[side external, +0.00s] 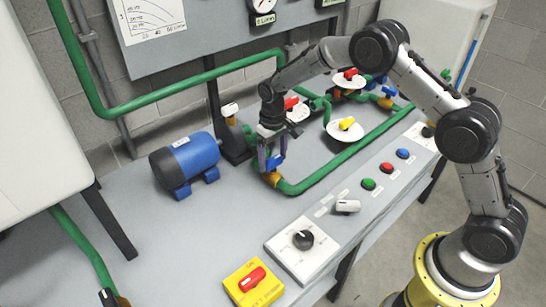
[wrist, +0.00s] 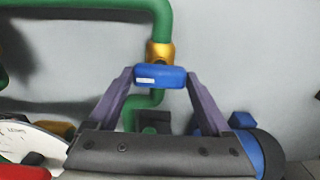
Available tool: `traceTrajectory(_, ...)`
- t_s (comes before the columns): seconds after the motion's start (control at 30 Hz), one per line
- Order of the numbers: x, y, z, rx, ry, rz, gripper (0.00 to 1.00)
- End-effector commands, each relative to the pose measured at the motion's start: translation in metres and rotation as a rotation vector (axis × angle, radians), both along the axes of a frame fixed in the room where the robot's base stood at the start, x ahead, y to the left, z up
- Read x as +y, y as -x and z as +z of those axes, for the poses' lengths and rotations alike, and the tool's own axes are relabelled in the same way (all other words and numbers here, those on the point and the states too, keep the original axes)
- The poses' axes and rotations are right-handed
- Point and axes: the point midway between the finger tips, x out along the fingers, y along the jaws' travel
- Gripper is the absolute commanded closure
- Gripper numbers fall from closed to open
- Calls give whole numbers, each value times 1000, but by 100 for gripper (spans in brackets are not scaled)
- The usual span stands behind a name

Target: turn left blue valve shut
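The left blue valve handle (wrist: 160,76) shows in the wrist view as a short blue bar. It lies crosswise in front of a brass valve body (wrist: 160,52) on the green pipe. My gripper (wrist: 160,82) has its two purple fingers spread wide, one at each end of the bar. I cannot tell whether the tips touch it. In the side view my gripper (side external: 273,161) points down at this valve, over the near left corner of the green pipe, and largely hides the handle. A second blue handle (side external: 389,91) sits farther right on the pipework.
A blue motor (side external: 186,162) stands left of my gripper. Valves with red handles (side external: 291,103) and a yellow handle (side external: 346,123) stand behind and right. A row of buttons (side external: 387,168), a black knob (side external: 303,240) and a yellow box (side external: 253,284) line the front. The bench between motor and knob is clear.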

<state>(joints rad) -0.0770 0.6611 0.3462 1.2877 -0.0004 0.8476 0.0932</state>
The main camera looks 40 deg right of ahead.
Motion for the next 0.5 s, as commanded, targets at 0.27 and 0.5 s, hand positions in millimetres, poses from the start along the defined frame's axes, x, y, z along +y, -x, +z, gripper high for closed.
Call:
traceTrajectory(0.27, 0, 0, 0, -1, -1, -1, 0)
traceTrajectory(0.5, 0, -1, 16, -5, -1, 0, 0)
